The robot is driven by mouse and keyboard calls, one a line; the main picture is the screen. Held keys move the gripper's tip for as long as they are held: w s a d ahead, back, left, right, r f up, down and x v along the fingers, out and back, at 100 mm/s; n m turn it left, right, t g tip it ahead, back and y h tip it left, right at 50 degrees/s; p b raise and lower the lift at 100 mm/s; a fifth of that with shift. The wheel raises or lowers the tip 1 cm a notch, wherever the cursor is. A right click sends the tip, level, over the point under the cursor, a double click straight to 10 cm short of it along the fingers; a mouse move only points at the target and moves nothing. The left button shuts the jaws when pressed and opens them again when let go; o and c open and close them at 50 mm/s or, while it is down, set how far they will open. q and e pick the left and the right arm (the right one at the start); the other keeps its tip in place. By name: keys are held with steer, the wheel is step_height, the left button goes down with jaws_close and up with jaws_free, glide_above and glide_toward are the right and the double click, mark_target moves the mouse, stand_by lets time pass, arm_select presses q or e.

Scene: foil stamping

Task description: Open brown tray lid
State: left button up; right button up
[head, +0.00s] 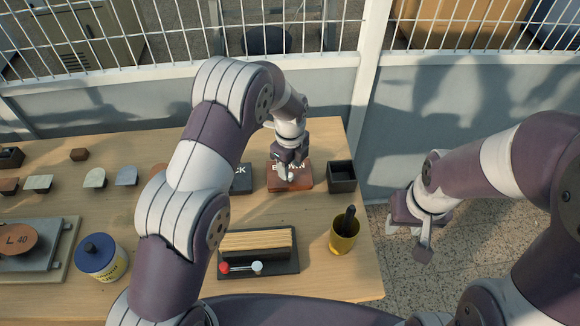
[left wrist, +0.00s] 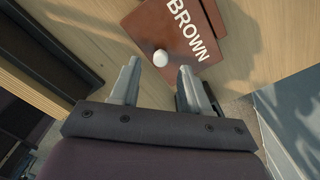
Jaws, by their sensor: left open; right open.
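The brown tray lid (head: 302,184) is a reddish-brown square plate marked BROWN, lying flat on the table's right part. In the left wrist view the lid (left wrist: 150,28) shows a round white knob (left wrist: 160,58) near its edge. My left gripper (head: 288,176) is over the lid in the head view. In the left wrist view its two fingers (left wrist: 158,75) are apart, with the knob just beyond and between their tips, and nothing held. My right gripper (head: 422,240) is open and empty, off the table's right side above the floor.
A black lid marked CK (head: 240,180) lies left of the brown one, partly hidden by my left arm. A small black open box (head: 342,178) is close on the right. A yellow cup (head: 343,238) and a black tray with wooden strips (head: 285,262) stand nearer.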

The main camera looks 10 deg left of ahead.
mark_target(290, 174)
arm_select(q)
step_height(290, 174, down, 2)
steer(key=shift+d+f, duration=0.1)
steer(key=shift+w+f, duration=0.1)
steer(key=shift+f, duration=0.45)
steer(key=shift+r, duration=0.1)
steer(key=c, duration=0.3)
jaws_close()
steer(key=r+g+p, duration=0.1)
steer(key=p, duration=0.1)
steer(key=r+p, duration=0.1)
steer(key=p, duration=0.1)
steer(key=shift+w+r+g, duration=0.35)
steer(key=shift+r+g, duration=0.05)
steer(key=p, duration=0.5)
steer(key=shift+w+a+g, duration=0.2)
steer(key=shift+w+g, duration=0.15)
steer(key=shift+g, duration=0.05)
steer(key=shift+f+h+p, duration=0.3)
steer(key=shift+f, duration=0.1)
